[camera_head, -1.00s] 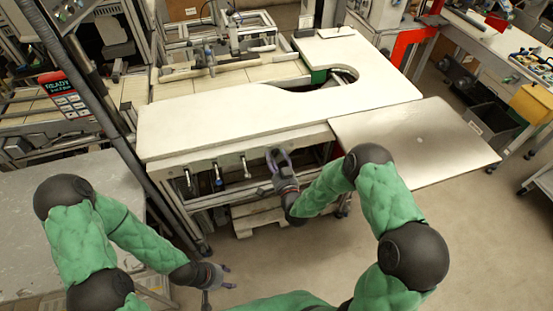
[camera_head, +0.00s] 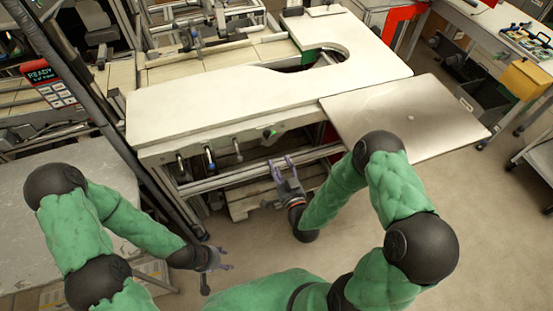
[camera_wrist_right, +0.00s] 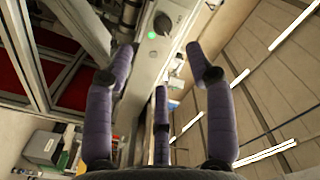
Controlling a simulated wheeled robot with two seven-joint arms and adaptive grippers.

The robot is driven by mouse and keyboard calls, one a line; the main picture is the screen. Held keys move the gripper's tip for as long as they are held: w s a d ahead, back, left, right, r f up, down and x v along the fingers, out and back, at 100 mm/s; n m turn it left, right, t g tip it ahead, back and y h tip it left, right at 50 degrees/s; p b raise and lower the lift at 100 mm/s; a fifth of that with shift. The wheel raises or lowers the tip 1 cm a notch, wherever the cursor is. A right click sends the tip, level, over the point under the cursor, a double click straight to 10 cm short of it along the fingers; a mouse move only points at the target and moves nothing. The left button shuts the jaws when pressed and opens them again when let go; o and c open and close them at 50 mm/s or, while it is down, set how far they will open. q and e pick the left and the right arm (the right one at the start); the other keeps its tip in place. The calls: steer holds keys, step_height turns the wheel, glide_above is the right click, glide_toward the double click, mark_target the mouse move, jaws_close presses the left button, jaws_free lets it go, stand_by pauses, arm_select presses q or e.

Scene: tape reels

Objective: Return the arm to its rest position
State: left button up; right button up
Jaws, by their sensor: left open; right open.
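My right gripper (camera_head: 283,166) is open and empty, in front of the white workbench's front edge. Its purple-grey fingers also show in the right wrist view (camera_wrist_right: 160,75), spread apart with nothing between them. My left gripper (camera_head: 222,256) is open and empty, low at the lower left, over the floor beside the grey table. Both green-sleeved arms are bent at the elbows. No tape reel is held.
The white workbench (camera_head: 200,112) has a curved cut-out and a front rail with several handles. A grey metal plate (camera_head: 400,118) adjoins it at right. A grey table (camera_head: 25,225) stands at left. A pallet (camera_head: 250,198) lies under the bench. Floor at lower right is clear.

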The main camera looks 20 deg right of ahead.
steer(key=shift+s, duration=0.15)
stand_by(0.4)
steer(key=s+a+f+n+g+y, duration=0.1)
steer(key=s+a+f+g, duration=0.1)
steer(key=f+g, duration=0.35)
steer(key=s+a+f+n+g+y, duration=0.1)
steer(key=s+a+f+n+g, duration=0.15)
steer(key=f, duration=0.55)
steer(key=s+a+f+g, duration=0.1)
steer(key=s+f+g, duration=0.1)
steer(key=s+g, duration=0.2)
steer(key=s+a+f+g+y, duration=0.1)
steer(key=s+f+g, duration=0.2)
steer(key=s, duration=0.7)
steer(key=shift+s+a+n+g, duration=0.35)
steer(key=shift+n+g, duration=0.1)
steer(key=shift+g, duration=0.75)
